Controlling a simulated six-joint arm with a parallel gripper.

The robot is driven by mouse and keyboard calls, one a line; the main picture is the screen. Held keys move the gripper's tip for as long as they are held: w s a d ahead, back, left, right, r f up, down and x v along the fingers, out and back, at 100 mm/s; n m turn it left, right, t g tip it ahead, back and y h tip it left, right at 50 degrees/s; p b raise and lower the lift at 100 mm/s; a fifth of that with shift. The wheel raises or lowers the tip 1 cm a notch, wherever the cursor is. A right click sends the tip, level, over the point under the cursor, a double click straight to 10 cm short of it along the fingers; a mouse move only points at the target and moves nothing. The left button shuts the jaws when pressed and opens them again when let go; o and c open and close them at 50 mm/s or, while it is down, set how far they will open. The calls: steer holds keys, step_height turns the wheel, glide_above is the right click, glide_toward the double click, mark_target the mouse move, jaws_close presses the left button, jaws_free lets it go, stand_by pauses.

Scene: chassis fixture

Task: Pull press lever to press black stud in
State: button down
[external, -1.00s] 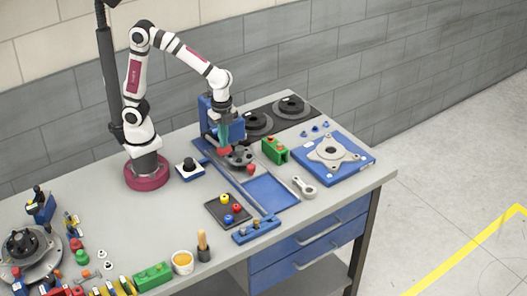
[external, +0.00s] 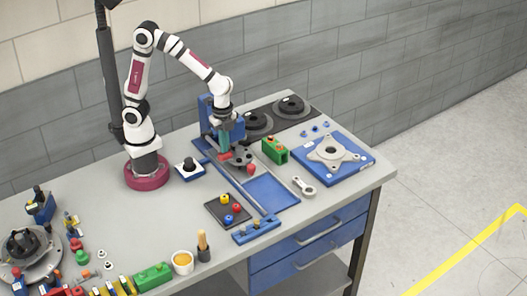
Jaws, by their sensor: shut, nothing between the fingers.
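The blue press (external: 206,113) stands at the back middle of the bench, on a blue base. My gripper (external: 225,152) points down right in front of the press and partly hides it. Its fingers look shut, with nothing seen between them. A grey round part (external: 243,156) sits just right of the gripper on the press base. A red knob (external: 251,168) shows at its front right. I cannot tell the press lever clearly from the gripper here. The black stud cannot be made out; it is too small or hidden.
A green block (external: 275,151) and a blue plate with a grey flange (external: 331,152) lie to the right. Black round parts (external: 291,105) are behind. An empty blue tray (external: 269,192) and a dark peg tray (external: 228,211) lie in front. The left front is crowded.

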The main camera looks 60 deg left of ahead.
steer(key=shift+f, duration=0.3)
steer(key=shift+a+f, duration=0.15)
steer(key=shift+f, duration=0.7)
stand_by(0.4)
